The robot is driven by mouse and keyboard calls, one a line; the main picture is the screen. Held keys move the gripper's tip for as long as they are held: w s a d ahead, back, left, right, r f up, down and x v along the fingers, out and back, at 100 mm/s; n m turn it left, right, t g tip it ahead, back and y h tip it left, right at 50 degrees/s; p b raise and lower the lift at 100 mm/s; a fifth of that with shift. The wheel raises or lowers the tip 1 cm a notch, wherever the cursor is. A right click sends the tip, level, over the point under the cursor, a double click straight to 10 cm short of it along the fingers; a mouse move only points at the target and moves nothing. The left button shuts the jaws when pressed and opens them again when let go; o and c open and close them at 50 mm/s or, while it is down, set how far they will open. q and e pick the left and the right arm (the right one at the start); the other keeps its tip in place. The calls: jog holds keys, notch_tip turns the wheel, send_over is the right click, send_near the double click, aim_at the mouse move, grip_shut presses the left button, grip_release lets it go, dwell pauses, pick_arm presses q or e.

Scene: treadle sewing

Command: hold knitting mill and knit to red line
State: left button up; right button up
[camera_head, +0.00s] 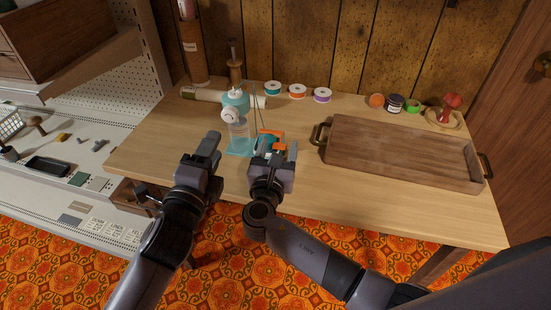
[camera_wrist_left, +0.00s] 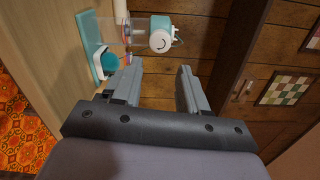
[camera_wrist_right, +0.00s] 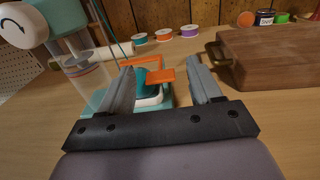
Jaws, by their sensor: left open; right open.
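The knitting mill stands on the table, with a teal and white head (camera_head: 236,102), a clear cylinder and a teal base (camera_head: 240,146). An orange crank (camera_head: 270,136) sits at its right side; in the right wrist view the orange crank handle (camera_wrist_right: 160,76) lies between my right fingers. My right gripper (camera_head: 274,152) is open around the handle, and I cannot tell whether it touches. My left gripper (camera_head: 204,150) is open and empty, left of and in front of the mill. In the left wrist view the mill's head (camera_wrist_left: 161,34) is beyond the fingers.
A wooden tray (camera_head: 400,138) with brass handles stands right of the mill. Three thread spools (camera_head: 297,91) line the back of the table (camera_head: 270,200). Small jars (camera_head: 394,103) and a red pincushion-like item (camera_head: 450,106) are at back right. A white pegboard unit is at left.

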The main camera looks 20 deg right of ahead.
jog(key=shift+w+d, duration=0.1)
jog(key=shift+w, duration=0.15)
